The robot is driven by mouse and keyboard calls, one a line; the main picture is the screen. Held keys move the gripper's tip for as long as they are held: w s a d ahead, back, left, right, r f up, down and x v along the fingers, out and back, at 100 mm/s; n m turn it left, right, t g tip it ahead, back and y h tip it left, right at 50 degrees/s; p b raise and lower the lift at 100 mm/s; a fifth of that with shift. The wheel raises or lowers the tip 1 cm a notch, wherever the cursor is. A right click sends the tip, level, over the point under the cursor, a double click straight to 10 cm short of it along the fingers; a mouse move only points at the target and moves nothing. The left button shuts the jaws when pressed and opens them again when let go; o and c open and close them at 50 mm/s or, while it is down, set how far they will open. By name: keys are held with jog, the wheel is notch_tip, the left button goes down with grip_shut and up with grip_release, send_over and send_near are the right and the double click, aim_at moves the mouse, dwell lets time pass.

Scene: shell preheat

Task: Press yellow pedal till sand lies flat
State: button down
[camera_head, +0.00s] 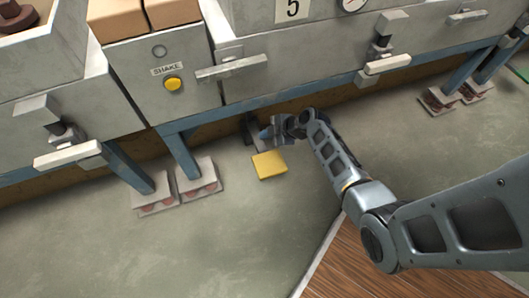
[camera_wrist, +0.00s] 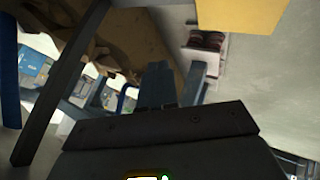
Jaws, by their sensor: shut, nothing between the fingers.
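The yellow pedal (camera_head: 269,165) is a flat square plate low over the grey floor, in front of the machine. It also shows at the top right of the wrist view (camera_wrist: 238,12). My gripper (camera_head: 266,134) is shut and empty, just beyond the pedal's far edge in the head view. In the wrist view, its closed fingers (camera_wrist: 158,84) point away from the camera, with the pedal off to their right. I cannot tell from these views whether it touches the pedal. I cannot make out the sand's surface.
A panel marked SHAKE with a yellow button (camera_head: 173,84) stands above. Metal clamps with pale handles (camera_head: 232,68) stick out from the machine front. Blue legs on bolted feet (camera_head: 199,177) flank the pedal at left. Open floor (camera_head: 230,240) lies in front.

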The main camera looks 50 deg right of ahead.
aim_at(266, 153)
notch_tip(266, 153, down, 7)
jog(key=b, duration=0.5)
jog(key=shift+s+a+f+b, duration=0.1)
jog(key=shift+s+f+b, duration=0.05)
jog(key=shift+b, duration=0.15)
jog(key=shift+f, duration=0.1)
dwell(1.5)
jog(key=shift+f+b, duration=0.3)
jog(key=shift+b, duration=0.3)
